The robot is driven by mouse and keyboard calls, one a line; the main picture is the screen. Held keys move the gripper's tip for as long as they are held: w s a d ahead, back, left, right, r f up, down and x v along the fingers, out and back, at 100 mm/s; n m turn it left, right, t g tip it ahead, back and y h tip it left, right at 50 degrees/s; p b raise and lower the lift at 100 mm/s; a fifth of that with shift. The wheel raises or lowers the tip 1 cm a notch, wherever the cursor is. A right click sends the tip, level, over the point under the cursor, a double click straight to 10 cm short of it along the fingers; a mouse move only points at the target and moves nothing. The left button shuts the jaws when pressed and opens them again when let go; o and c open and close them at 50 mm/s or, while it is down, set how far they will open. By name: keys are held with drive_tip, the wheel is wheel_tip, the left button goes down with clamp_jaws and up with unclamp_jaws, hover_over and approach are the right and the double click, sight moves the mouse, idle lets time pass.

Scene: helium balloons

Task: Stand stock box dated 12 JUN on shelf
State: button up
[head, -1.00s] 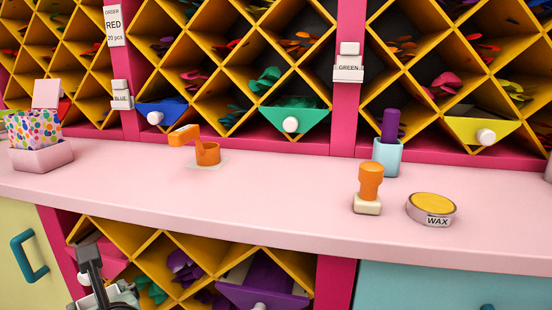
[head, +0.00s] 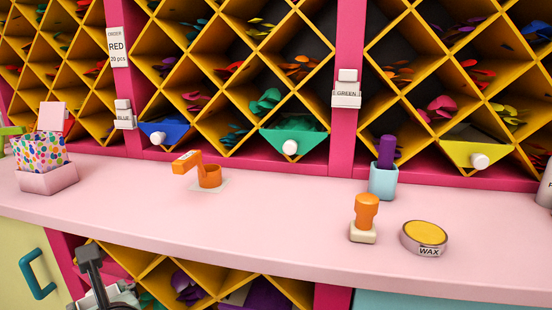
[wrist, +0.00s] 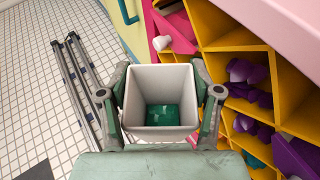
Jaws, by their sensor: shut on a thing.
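In the wrist view my gripper (wrist: 163,98) is shut on a pale, open-topped box (wrist: 160,78), with one finger on each side. Something teal lies at the bottom of the box. The box looks held clear of the floor, close to the lower cubbies. No date shows on it from this side. In the head view only part of my arm shows at the bottom left, below the counter edge; the box is not in sight there. The yellow diamond-cubby shelving (head: 210,50) stands behind the counter, and lower yellow cubbies (head: 150,268) are under it.
The pink counter (head: 290,220) carries a polka-dot box (head: 40,150) in a pink tray, an orange tool (head: 208,176), a stamp (head: 365,215), a wax tin (head: 427,238) and a blue cup (head: 383,182). Its middle is clear. Metal rails (wrist: 82,85) lie along the tiled floor.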

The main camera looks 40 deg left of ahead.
wheel_tip(320, 180, up, 31)
drive_tip(key=p, duration=3)
drive_tip(key=shift+r+p, duration=0.3)
drive_tip(key=shift+w, duration=0.1)
